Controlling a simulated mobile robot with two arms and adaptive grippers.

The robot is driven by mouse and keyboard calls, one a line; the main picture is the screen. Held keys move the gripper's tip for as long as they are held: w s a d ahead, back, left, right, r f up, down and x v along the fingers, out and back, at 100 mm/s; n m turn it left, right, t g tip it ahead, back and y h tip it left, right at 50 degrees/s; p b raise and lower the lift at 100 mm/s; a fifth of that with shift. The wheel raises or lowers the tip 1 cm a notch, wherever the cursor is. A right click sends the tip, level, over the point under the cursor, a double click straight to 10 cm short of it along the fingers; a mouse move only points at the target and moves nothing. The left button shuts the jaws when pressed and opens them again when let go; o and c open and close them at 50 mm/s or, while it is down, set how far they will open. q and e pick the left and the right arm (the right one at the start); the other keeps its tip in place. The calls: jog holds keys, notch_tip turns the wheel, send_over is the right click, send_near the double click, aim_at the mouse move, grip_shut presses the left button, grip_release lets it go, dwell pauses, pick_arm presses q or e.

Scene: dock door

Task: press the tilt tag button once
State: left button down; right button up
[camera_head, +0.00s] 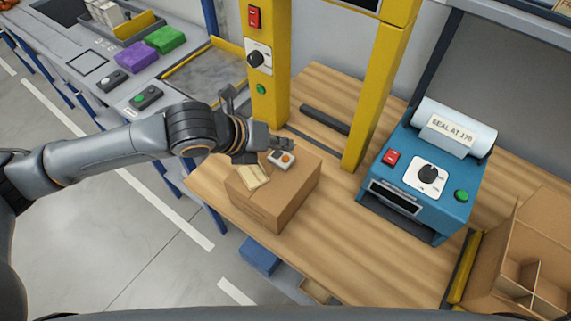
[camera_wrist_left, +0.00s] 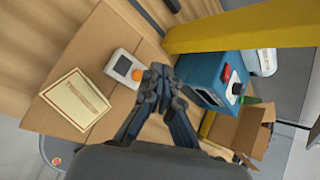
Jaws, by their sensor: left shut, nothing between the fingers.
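The tilt tag (camera_head: 276,161) is a small white device with an orange button (camera_head: 287,158), on top of a brown cardboard box (camera_head: 280,204). In the left wrist view the tag (camera_wrist_left: 121,63) shows a small grey display, and its orange button (camera_wrist_left: 137,75) is unobstructed. My left gripper (camera_head: 286,144) is shut and empty, just behind the tag in the head view. In the wrist view its fingertips (camera_wrist_left: 158,72) lie just right of the button; I cannot tell whether they touch it. My right gripper is in neither view.
A cream label (camera_head: 252,178) lies on the box beside the tag. A yellow frame (camera_head: 378,95) stands behind, with a switch and knob on its left post. A blue sealing machine (camera_head: 412,205) and an open carton (camera_head: 520,265) stand right. Bare wooden bench (camera_head: 345,245) lies between.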

aim_at(282, 162)
pick_arm(q)
jog(key=shift+f, duration=0.7)
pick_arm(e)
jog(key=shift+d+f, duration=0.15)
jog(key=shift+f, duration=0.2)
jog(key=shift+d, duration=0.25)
pick_arm(q)
jog(key=shift+f, duration=0.2)
jog(key=shift+f, duration=0.25)
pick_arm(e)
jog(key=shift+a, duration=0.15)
pick_arm(q)
jog(key=shift+f, duration=0.4)
dwell(0.8)
jog(key=shift+r+p, duration=0.8)
jog(key=shift+r, duration=0.05)
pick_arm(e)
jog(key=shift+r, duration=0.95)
